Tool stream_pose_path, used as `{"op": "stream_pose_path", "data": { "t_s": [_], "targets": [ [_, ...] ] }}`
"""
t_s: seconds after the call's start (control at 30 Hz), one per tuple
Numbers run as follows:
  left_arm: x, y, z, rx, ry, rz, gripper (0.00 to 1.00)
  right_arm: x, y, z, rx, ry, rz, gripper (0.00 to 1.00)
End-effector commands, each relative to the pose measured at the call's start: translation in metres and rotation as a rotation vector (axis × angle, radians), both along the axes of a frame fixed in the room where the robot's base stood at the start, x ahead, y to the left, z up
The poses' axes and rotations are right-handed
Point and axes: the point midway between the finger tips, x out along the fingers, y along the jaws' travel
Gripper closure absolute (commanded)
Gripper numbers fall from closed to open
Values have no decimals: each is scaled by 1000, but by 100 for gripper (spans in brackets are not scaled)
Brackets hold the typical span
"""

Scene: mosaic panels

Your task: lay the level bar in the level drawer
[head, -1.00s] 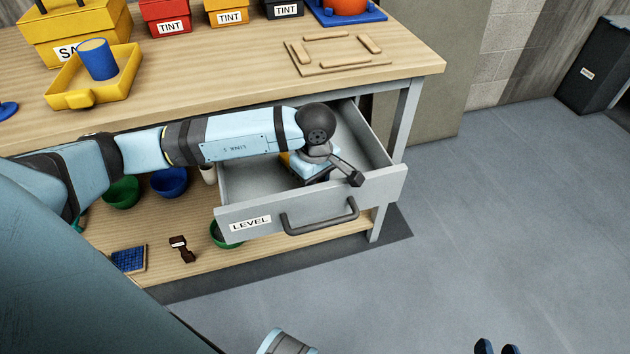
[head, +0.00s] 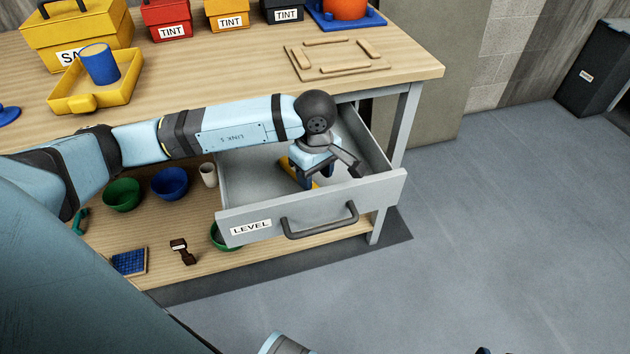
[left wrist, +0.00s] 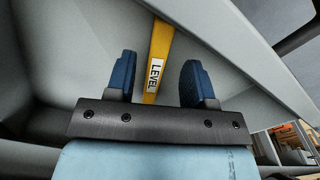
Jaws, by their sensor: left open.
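The level bar (left wrist: 157,62) is yellow with a white LEVEL label and lies inside the open level drawer. In the head view a yellow part of the bar (head: 312,184) shows beneath my left gripper; the rest is hidden by the gripper and wrist. The grey level drawer (head: 235,190) is pulled out, with a LEVEL label and dark handle on its front. My left gripper (head: 317,182) is inside the drawer, over the bar. In the left wrist view its blue fingers (left wrist: 155,82) are open and stand on either side of the bar, apart from it. My right gripper is not clearly in view.
The wooden bench top (head: 220,70) lies above the drawer, with a yellow tray (head: 118,95) and a wooden frame (head: 340,72) on it. The lower shelf (head: 210,275) holds bowls, a cup and small items.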

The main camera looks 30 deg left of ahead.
Motion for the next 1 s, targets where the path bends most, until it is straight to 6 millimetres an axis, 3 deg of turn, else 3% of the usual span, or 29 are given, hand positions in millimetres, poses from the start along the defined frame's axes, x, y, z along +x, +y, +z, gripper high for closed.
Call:
{"op": "stream_pose_path", "data": {
  "t_s": [0.03, 0.2, 0.4, 1.0],
  "targets": [
    [1, 0, 16, 1, -4, -1, 51, -3, -2, -2, -10, 23, -3, 61],
    [1, 0, 51, 1, -4, -1, 51, -14, -4, -20, -25, 85, -12, 61],
    [0, 0, 76, 1, -1, 0, 51, -12, -5, -17, -29, 81, -13, 61],
    [0, 0, 82, 0, 0, 0, 51, -11, -5, -16, -35, 74, -6, 61]
  ]
}}
